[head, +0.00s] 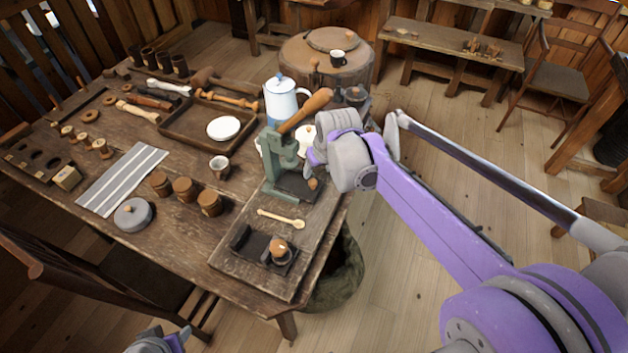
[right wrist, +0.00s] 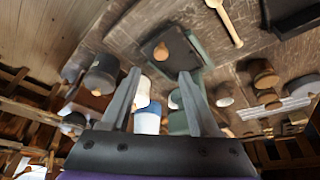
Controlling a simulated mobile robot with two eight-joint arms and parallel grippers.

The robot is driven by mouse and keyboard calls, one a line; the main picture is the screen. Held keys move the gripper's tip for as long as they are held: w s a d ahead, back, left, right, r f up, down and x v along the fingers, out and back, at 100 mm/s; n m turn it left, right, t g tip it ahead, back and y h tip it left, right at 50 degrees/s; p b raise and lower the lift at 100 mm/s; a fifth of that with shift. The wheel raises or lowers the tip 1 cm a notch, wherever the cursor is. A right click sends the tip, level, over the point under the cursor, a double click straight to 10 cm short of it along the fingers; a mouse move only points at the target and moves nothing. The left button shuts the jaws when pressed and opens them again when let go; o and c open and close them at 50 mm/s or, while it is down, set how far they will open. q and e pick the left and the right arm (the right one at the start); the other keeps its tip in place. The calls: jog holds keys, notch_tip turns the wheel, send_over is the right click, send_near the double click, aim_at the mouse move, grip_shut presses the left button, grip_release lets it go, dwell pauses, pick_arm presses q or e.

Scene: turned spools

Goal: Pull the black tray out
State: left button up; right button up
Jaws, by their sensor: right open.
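The black tray (head: 296,187) sits at the foot of a green press (head: 284,160) on the table's right side. It is flat and dark, with a round wooden knob (head: 312,184) at its right end. In the right wrist view the black tray (right wrist: 178,62) lies ahead of the fingertips, its knob (right wrist: 161,52) between their lines.
A wooden board (head: 232,260) in front holds a wooden spoon (head: 282,218) and another black holder (head: 246,243) with a wooden-topped piece. A white-blue pot (head: 281,101) stands behind the press. Wooden cups (head: 183,189) stand to its left. Open floor lies right of the table.

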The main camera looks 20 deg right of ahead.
aim_at(313, 182)
jog(key=x, duration=0.8)
jog(key=shift+f+b, duration=0.35)
grip_shut()
dwell(1.0)
